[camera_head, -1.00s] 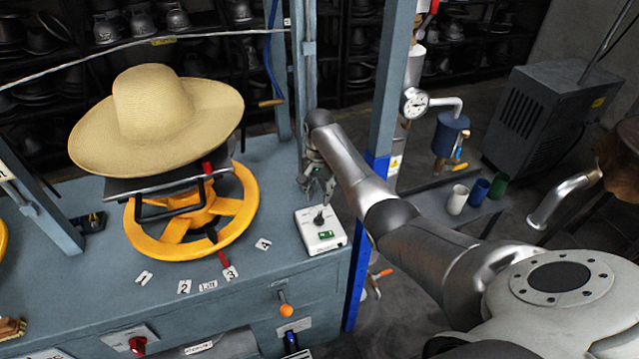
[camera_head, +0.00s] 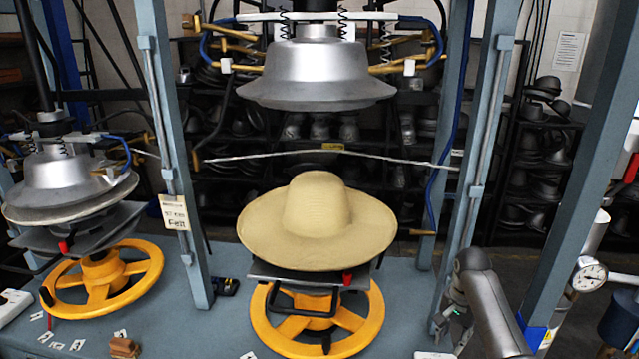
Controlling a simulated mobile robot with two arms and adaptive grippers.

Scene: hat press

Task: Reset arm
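My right arm (camera_head: 490,305) comes in from the lower right. Its gripper (camera_head: 449,335) is small in view beside the right post of the middle press; its fingers look apart, with nothing seen between them. A straw hat (camera_head: 318,222) with a wide brim sits on the plate above a yellow handwheel (camera_head: 372,312), to the left of the gripper and apart from it. A silver press head (camera_head: 316,75) hangs above the hat with a clear gap. The white control box (camera_head: 434,355) is cut off at the bottom edge below the gripper. My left gripper is not in view.
A second press with a silver head (camera_head: 60,178) and a yellow wheel (camera_head: 140,262) stands at left. Blue-grey posts (camera_head: 173,140) frame the presses; another post (camera_head: 580,170) slants close to my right arm. A gauge (camera_head: 589,274) is at right. Shelves of dark moulds stand behind.

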